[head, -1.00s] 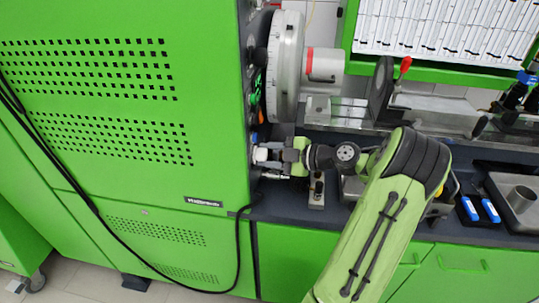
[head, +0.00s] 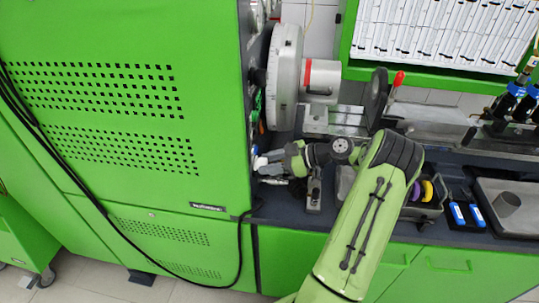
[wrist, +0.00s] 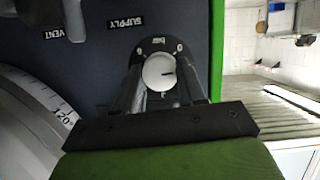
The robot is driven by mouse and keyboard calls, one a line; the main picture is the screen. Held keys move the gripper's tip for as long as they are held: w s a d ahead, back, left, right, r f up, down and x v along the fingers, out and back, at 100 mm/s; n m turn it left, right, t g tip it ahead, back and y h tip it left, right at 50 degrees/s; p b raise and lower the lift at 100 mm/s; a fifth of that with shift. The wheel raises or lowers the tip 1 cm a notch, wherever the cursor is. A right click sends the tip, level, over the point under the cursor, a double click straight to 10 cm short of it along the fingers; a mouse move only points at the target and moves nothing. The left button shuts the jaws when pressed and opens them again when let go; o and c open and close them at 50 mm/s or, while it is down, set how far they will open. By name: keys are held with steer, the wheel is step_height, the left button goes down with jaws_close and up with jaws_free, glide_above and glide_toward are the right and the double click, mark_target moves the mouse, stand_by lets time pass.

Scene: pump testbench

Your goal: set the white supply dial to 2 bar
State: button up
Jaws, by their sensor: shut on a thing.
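The white supply dial (wrist: 156,74) shows in the wrist view as a round white knob on a dark panel, below a dark scale plate (wrist: 158,46). A short dark mark on its face points to the right. A 0 shows at the plate's right; the other figures are too small to read surely. My gripper (head: 273,161) has one finger on each side of the dial and is shut on it. In the head view the dial (head: 260,162) is a small white piece at the cabinet's side, partly hidden by my gripper, which is tilted.
A SUPPLY label (wrist: 126,23) and a VENT label (wrist: 53,35) are on the panel. A large graduated disc (head: 285,75) stands close above my gripper. The green cabinet (head: 120,170) is to the left. A workbench with a tray (head: 510,205) is to the right.

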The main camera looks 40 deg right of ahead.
steer(key=shift+w+d+f+m+g+y+p, duration=0.1)
steer(key=shift+m+g+y+p, duration=0.4)
steer(key=shift+m+p, duration=0.6)
steer(key=shift+d+r+m+g+y+p, duration=0.15)
steer(key=shift+m+y+p, duration=0.55)
steer(key=shift+m+p, duration=0.4)
steer(key=shift+w+f+m+g+y+p, duration=0.15)
steer(key=shift+m+g+y+p, duration=0.35)
steer(key=shift+m+p, duration=0.6)
steer(key=shift+s, duration=0.1)
steer(key=o, duration=1.1)
steer(key=shift+c, duration=0.2)
